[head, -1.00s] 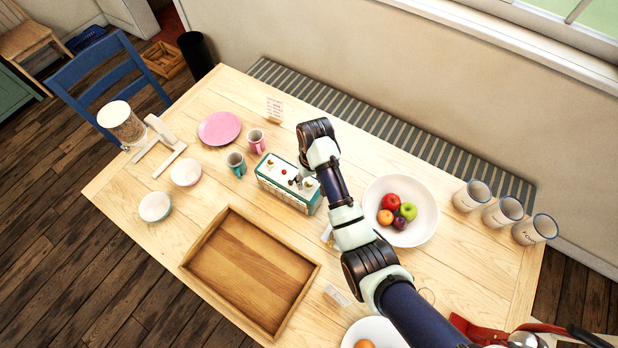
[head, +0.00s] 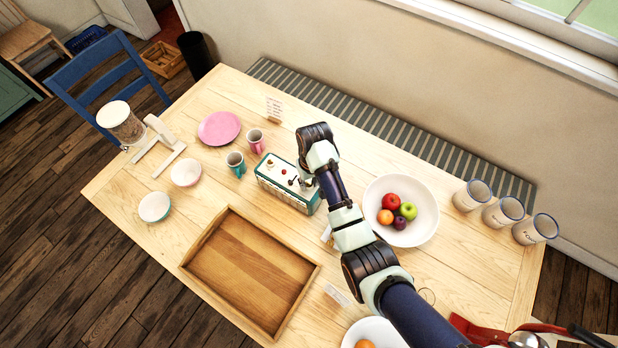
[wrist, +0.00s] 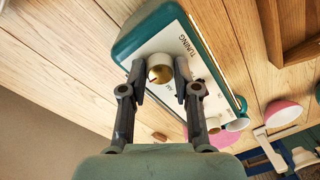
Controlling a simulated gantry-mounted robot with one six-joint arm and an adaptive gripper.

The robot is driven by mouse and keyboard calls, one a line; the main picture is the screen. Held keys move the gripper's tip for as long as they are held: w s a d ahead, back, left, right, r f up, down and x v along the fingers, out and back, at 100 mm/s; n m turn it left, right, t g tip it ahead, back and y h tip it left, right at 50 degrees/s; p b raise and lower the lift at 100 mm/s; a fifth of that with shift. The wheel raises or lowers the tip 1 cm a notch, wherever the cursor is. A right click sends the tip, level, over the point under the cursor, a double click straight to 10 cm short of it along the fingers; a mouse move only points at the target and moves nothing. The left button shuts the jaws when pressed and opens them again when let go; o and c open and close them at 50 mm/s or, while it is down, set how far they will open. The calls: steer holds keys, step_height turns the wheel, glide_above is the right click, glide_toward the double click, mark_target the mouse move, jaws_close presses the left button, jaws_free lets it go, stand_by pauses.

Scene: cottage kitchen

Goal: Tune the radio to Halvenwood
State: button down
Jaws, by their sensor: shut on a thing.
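The radio (head: 288,183) is a teal and cream box on the table, with small knobs on its pale top. It also shows in the wrist view (wrist: 185,32), where the word TUNING is printed beside a round brass-and-cream knob (wrist: 160,68). My gripper (wrist: 164,72) is over the radio's top with its two fingers shut on this tuning knob, one on each side. In the head view my gripper (head: 299,182) is at the radio's right part and partly hidden by my arm. The dial reading and the station names cannot be read.
A wooden tray (head: 205,243) lies in front of the radio. A fruit bowl (head: 425,225) stands to the right. Teal (head: 236,164) and pink (head: 255,141) mugs stand to the left. A small note card (head: 274,109) stands behind. Three canisters (head: 503,211) are at the far right.

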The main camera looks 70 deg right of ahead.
steer(key=shift+r, duration=0.1)
steer(key=m+p, duration=0.2)
steer(key=p, duration=0.1)
steer(key=shift+r+m, duration=0.15)
steer(key=shift+m, duration=0.25)
steer(key=m+p, duration=0.3)
steer(key=shift+m, duration=0.3)
steer(key=m+p, duration=0.2)
steer(key=m, duration=0.1)
steer(key=shift+m, duration=0.3)
steer(key=shift+f+m+h+p, duration=0.15)
steer(key=shift+m+p, duration=0.3)
steer(key=shift+m, duration=0.45)
steer(key=shift+f+m+h+p, duration=0.15)
steer(key=shift+m+p, duration=0.25)
steer(key=shift+m, duration=0.5)
steer(key=shift+r, duration=0.1)
steer(key=c, duration=0.8)
jaws_free()
steer(key=shift+c, duration=0.2)
